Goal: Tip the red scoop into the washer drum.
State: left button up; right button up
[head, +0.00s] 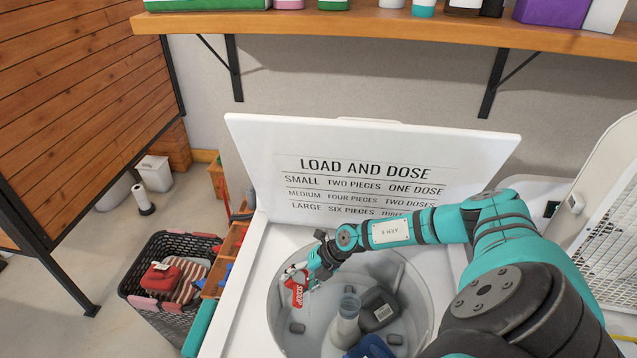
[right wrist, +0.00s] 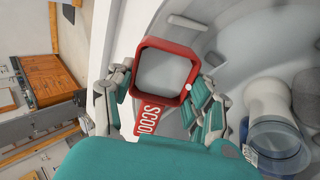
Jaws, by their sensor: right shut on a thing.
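My right gripper (head: 308,274) is shut on the red scoop (head: 298,294) and holds it over the left part of the open washer drum (head: 425,300). In the right wrist view, the scoop (right wrist: 143,74) is a square red cup with its open side facing the camera, between the two fingers. Its inside looks pale grey; I cannot tell whether powder is in it. The drum holds a central agitator (head: 346,328), a dark grey piece (head: 379,309) and a blue piece (head: 371,348). My left gripper is not in view.
The raised lid (head: 260,150) carries dosing text by load size. A dark basket (head: 135,276) with a red piece (head: 160,277) and a striped piece (head: 190,277) stands left of the washer. A shelf (head: 350,32) with bottles hangs above. My right arm covers the washer's right side.

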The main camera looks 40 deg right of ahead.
jog(key=shift+s+d, duration=0.1)
jog(key=shift+d, duration=0.05)
dwell(0.3)
jog(key=shift+s+d+t+y+b, duration=0.1)
jog(key=shift+t+y+b, duration=0.35)
jog(key=shift+b, duration=0.8)
jog(key=shift+s+d+r+t+y+b, duration=0.15)
jog(key=shift+t+y+b, duration=0.4)
jog(key=shift+b, duration=2.6)
jog(key=shift+r+t+y+b, duration=0.2)
jog(key=shift+t+y+b, duration=0.35)
jog(key=shift+b, duration=1.7)
jog(key=shift+b, duration=0.35)
jog(key=shift+s+d+r+t+y+b, duration=0.15)
jog(key=shift+r+t+y+b, duration=0.15)
jog(key=shift+t+y, duration=0.45)
jog(key=shift+s+d+t+y+b, duration=0.3)
jog(key=shift+s+d+t+y, duration=0.2)
jog(key=shift+d+y, duration=0.15)
jog(key=shift+s+r+t+y+b, duration=0.1)
jog(key=shift+t+y+b, duration=0.45)
jog(key=shift+b, duration=0.2)
